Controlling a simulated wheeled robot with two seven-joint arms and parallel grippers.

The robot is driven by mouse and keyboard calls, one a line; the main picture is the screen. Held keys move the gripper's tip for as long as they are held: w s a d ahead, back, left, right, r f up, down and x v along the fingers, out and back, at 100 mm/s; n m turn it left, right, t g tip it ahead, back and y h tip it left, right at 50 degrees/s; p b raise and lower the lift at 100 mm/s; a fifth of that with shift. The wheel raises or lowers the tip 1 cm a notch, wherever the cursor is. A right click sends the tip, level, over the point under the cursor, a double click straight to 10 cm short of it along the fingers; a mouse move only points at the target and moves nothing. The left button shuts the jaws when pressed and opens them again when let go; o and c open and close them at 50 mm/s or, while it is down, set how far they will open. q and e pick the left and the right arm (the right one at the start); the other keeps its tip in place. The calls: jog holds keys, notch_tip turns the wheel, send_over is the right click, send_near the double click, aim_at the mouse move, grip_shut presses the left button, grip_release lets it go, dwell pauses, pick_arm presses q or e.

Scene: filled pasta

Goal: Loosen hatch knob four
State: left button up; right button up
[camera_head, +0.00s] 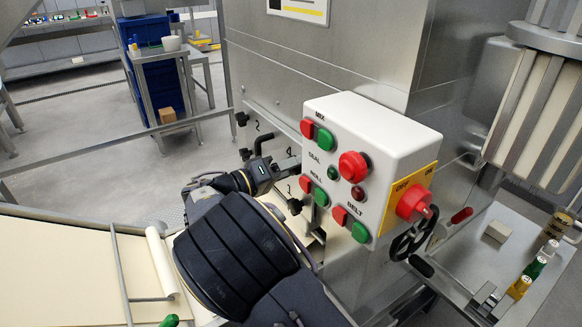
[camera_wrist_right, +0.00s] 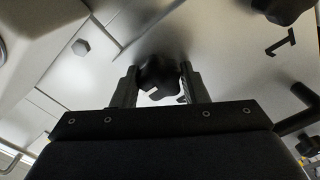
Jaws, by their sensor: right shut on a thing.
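My right gripper (camera_head: 290,166) reaches to the steel machine side, left of the control box. In the right wrist view, its two fingers (camera_wrist_right: 158,84) stand on either side of a black lobed hatch knob (camera_wrist_right: 158,72) and are shut on it. A mark beside this knob is partly hidden, so I cannot read its number. Another black knob (camera_wrist_right: 282,9) is at the top right of that view, near a black painted mark (camera_wrist_right: 281,43). In the head view, black knobs show on the panel at left (camera_head: 241,119) and below the gripper (camera_head: 295,206). My left gripper is out of view.
The white control box (camera_head: 345,125) with red and green buttons juts out close right of my gripper. A black handwheel (camera_head: 410,238) is below it. A table with a pale sheet (camera_head: 60,270) and a roll (camera_head: 160,262) is at lower left. The floor at far left has free room.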

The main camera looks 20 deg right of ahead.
jog(key=shift+r+n+p, duration=0.15)
jog(key=shift+n+p, duration=0.75)
jog(key=shift+p, duration=0.1)
jog(key=n+p, duration=0.8)
jog(key=n, duration=0.1)
jog(key=n+p, duration=0.7)
jog(key=n, duration=0.2)
jog(key=shift+p, duration=0.3)
jog(key=n+p, duration=0.2)
jog(key=n, duration=0.1)
jog(key=shift+n, duration=0.3)
jog(key=n+p, duration=0.2)
jog(key=n, duration=0.2)
jog(key=shift+f+n+p, duration=0.2)
jog(key=shift+n+p, duration=0.6)
jog(key=shift+n, duration=0.9)
